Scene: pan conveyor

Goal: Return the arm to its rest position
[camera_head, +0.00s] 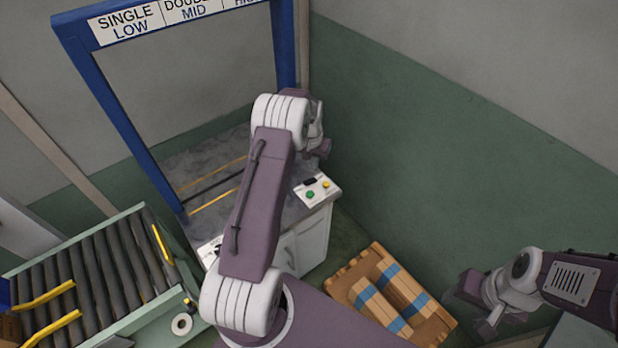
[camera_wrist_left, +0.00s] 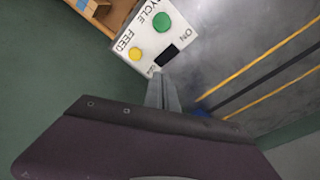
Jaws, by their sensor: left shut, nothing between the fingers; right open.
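My left arm reaches up through the middle of the head view. Its gripper (camera_head: 322,150) is partly hidden by the wrist and hangs near the control box (camera_head: 333,191). In the left wrist view the fingers (camera_wrist_left: 163,90) are shut with nothing between them. The green CYCLE button (camera_wrist_left: 162,22) and yellow FEED button (camera_wrist_left: 135,54) are uncovered. My right gripper (camera_head: 470,310) is open and empty at the lower right of the head view.
A blue frame (camera_head: 110,95) with a SINGLE LOW label stands over a grey surface with yellow lines (camera_head: 218,200). A roller conveyor (camera_head: 100,265) is at lower left. A wooden pallet (camera_head: 440,325) with blue-banded cartons lies between the arms. A green-grey wall (camera_head: 430,140) closes the right.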

